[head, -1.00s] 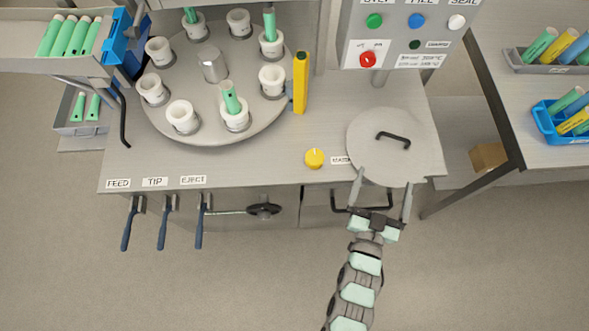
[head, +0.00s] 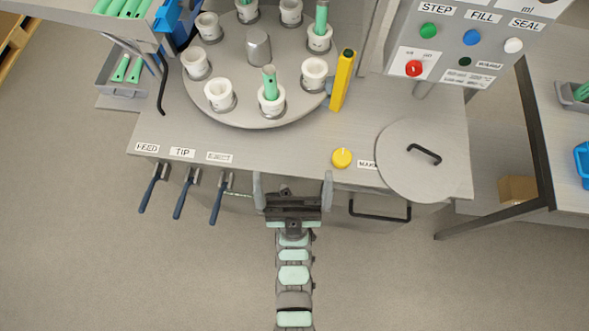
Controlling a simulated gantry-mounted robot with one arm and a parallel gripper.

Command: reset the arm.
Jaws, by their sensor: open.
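My gripper (head: 292,186) is open and empty in the head view. Its two fingers point up the picture, spread apart in front of the machine's front edge. My arm runs straight down the picture below it. The round grey lid (head: 405,165) with a black handle lies on the bench top (head: 300,140), right of my gripper and apart from it. The yellow knob (head: 342,158) is up and to the right of my gripper.
The turntable (head: 235,108) carries several white cups, some with green tubes. Three blue levers (head: 182,192) hang left of my gripper. A black drawer handle (head: 380,212) is on the right. The control panel (head: 470,45) has coloured buttons. Floor below is clear.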

